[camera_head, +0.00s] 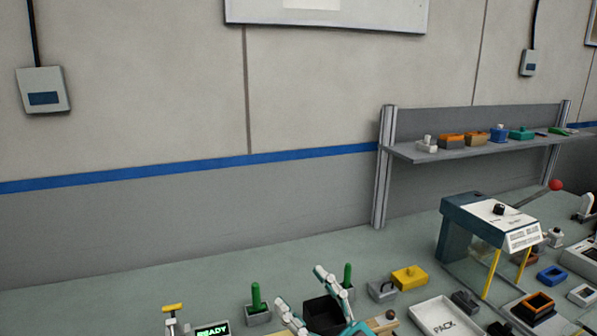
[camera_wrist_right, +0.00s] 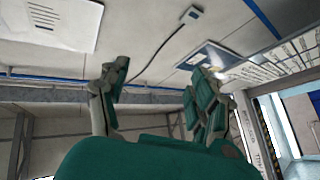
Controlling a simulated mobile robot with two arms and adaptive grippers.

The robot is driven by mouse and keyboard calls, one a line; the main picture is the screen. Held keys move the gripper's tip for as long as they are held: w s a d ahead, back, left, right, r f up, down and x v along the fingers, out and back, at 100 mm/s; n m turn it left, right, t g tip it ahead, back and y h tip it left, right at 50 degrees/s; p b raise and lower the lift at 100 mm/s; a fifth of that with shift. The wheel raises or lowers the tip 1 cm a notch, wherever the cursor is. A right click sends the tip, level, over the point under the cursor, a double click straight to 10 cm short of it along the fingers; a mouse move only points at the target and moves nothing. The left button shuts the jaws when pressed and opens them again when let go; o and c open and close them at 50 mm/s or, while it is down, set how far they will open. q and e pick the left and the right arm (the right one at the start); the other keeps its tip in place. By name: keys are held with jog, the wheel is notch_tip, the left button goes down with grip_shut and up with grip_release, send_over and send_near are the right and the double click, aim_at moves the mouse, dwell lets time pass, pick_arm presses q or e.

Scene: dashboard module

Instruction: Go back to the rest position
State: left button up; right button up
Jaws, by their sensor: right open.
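My right gripper (camera_head: 302,290) shows at the bottom middle of the head view, with pale jointed fingers and teal parts. It is over the front of the bench, in front of a dark open box (camera_head: 322,314). In the right wrist view the two fingers of the right gripper (camera_wrist_right: 160,72) stand wide apart with nothing between them. My left gripper is in neither view.
Green-handled pieces (camera_head: 256,297), a yellow block (camera_head: 409,278), a white PACK tray (camera_head: 440,319) and a teal-and-white press (camera_head: 490,222) with a red-knobbed lever stand on the bench. A shelf (camera_head: 450,150) holds several small parts. The bench's back left is clear.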

jog(key=w+d+f+m+t+h, duration=0.1)
jog(key=d+f+m+h, duration=0.55)
jog(key=d+h, duration=0.2)
jog(key=w+d+f+m+t+h, duration=0.1)
jog(key=d+f+m+t+h, duration=0.1)
jog(key=d+f+m+h, duration=0.45)
jog(key=s+d+f+m+g+h, duration=0.1)
jog(key=s+d+f+g+h, duration=0.4)
jog(key=f, duration=0.3)
jog(key=s+f+n+g+y, duration=0.1)
jog(key=s+f+g, duration=0.45)
jog(key=s, duration=0.45)
jog(key=s+f+n+g+y, duration=0.1)
jog(key=s+f+g+y, duration=0.1)
jog(key=s+f+g, duration=0.6)
jog(key=s+f+t+b, duration=0.1)
jog(key=s+f+t, duration=0.15)
jog(key=f, duration=2.25)
jog(key=s+d+f+g+b, duration=0.1)
jog(key=s+d+f, duration=0.1)
jog(key=s+f, duration=1.5)
jog(key=shift+s+d+f+n+g+h+b, duration=0.2)
jog(key=shift+f+n+g+h+b, duration=0.1)
jog(key=shift+g, duration=0.1)
